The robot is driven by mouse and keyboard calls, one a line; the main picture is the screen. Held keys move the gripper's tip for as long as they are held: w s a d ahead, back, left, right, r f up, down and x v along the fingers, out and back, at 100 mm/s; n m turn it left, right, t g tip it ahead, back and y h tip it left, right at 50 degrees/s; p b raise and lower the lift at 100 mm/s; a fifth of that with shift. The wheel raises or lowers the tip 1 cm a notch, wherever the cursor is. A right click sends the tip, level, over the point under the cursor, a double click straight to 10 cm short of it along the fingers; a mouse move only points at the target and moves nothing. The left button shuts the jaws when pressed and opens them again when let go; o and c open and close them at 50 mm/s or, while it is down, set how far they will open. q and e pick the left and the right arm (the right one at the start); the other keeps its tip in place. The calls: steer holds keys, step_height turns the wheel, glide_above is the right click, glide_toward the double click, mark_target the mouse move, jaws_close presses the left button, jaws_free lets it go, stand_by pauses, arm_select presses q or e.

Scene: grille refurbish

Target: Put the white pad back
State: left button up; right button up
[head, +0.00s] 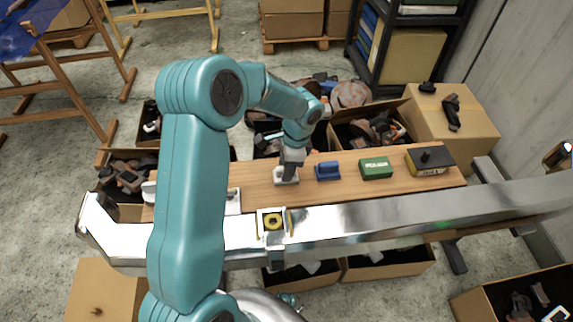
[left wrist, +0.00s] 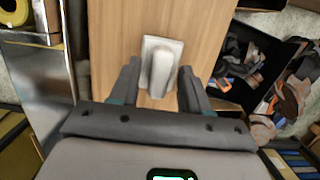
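The white pad (head: 281,177) lies on the wooden board (head: 255,197), left of a blue pad. It has a flat base and a raised grip. In the left wrist view the white pad (left wrist: 160,66) stands just beyond and between the fingertips, with the grip pointing up toward the camera. My left gripper (head: 292,162) reaches down over it from above. Its two fingers (left wrist: 158,80) are apart, one on each side of the pad's near end, with a gap on both sides. My right gripper does not show.
A blue pad (head: 328,171), a green box (head: 376,168) and a yellow-and-black block (head: 429,160) stand along the board to the right. A long metal beam (head: 370,232) runs in front, with a yellow ring (head: 272,221) on it. Boxes of parts stand behind.

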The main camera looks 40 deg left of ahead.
arm_select(q)
step_height(320, 180, up, 16)
steer(key=w+d+p, duration=0.2)
steer(key=p, duration=0.1)
steer(key=shift+w+p, duration=0.15)
steer(key=shift+p, duration=0.2)
